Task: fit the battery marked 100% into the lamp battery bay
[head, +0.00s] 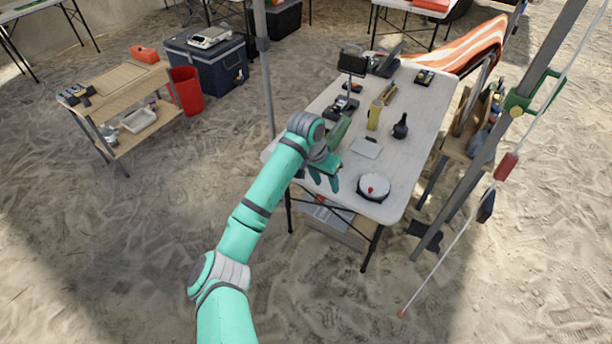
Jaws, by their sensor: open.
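My gripper (325,181) is open, with its green fingers pointing down at the near left edge of the white folding table (405,181). I see nothing held between the fingers. A dark panel on a thin upright (352,62), perhaps the lamp, stands at the table's far left. A dark device (342,107) sits at its foot. A small dark item with yellowish parts (424,77) lies at the far right. Several dark block-like items (76,95) lie on the wooden cart at left. No 100% marking is readable, and I cannot tell the battery or the bay.
On the table are a yellow cylinder (375,115), a dark bottle-shaped item (400,127), a grey flat plate (366,147) and a round white-topped item (374,187). A metal pole (265,70) stands left of the table. Sand at left front is clear.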

